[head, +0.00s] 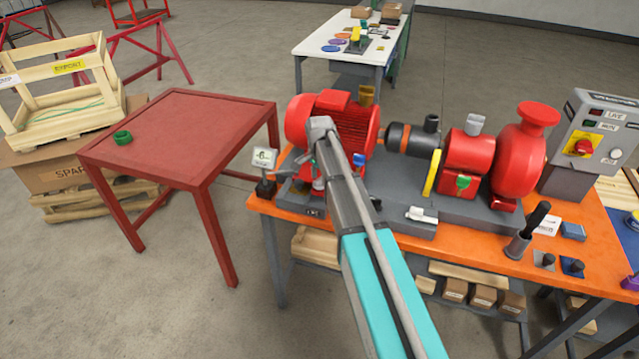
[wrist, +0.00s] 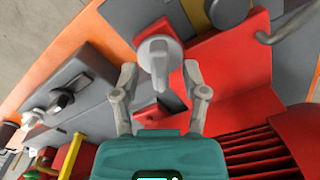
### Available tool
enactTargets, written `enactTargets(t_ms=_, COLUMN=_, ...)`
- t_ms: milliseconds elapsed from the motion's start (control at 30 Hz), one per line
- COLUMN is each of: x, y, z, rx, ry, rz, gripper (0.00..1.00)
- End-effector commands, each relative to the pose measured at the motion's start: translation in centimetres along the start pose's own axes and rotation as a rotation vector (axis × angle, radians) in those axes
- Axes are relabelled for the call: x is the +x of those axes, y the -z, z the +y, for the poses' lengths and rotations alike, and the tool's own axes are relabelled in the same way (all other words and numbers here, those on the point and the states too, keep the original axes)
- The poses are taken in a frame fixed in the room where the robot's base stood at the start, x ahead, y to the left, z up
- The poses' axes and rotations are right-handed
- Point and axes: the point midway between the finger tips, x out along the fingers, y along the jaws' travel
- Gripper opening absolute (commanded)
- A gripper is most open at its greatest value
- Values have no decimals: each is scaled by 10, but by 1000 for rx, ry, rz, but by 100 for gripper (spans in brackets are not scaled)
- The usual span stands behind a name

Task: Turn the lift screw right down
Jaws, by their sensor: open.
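The lift screw appears to be the grey round-headed part with a flat bar (wrist: 158,48) in the wrist view, beside the red motor foot. My gripper (wrist: 160,72) is open, with one finger on each side of the bar's lower part. The fingertips look apart from it, and I cannot tell whether they are level with it. A red block shows below the bar, between the fingers. In the head view my arm hides most of this spot, by the near foot of the red motor (head: 355,128).
The skid stands on an orange bench (head: 470,255). A gauge with a display (head: 264,160) stands at its left end. A yellow coupling guard (head: 432,172) and red pump (head: 518,155) are to the right.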

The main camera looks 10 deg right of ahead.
Motion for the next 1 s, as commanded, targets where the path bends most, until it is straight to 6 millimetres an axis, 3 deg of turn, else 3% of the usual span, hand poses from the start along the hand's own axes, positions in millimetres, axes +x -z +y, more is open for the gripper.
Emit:
enactTargets(t_ms=533, x=6, y=0, z=0, rx=-1, ry=0, rz=0, gripper=55)
enactTargets(t_ms=833, x=6, y=0, z=0, rx=-1, ry=0, rz=0, gripper=0)
enactTargets(t_ms=1000, x=6, y=-1, z=0, rx=-1, ry=0, rz=0, gripper=0)
